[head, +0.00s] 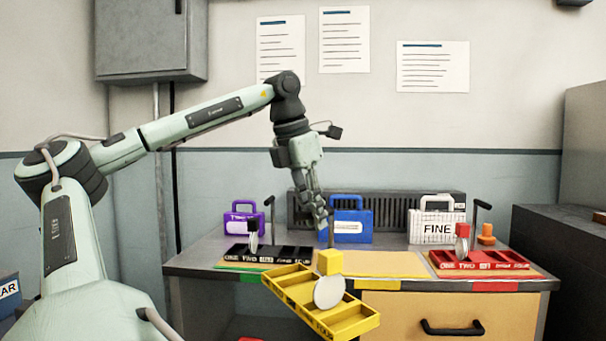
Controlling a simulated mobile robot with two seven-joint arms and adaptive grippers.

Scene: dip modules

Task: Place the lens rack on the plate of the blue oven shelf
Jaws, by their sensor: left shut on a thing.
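The yellow lens rack (352,325) hangs tilted in front of the table's front edge, its right end lower. It has several compartments, a yellow block (330,262) and a pale round lens (329,293). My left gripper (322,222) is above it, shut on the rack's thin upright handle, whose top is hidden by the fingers. A black rack (262,257) and a red rack (480,262) of like shape stand on the table. No blue oven shelf can be made out; a blue case (347,226) stands at the table's back. My right gripper is out of view.
The grey table (200,262) carries a bare yellow mat (375,264) between the black and red racks. A purple case (243,219) and a white "FINE" case (437,220) stand behind. A dark cabinet (560,260) is at right. A drawer (440,312) faces front.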

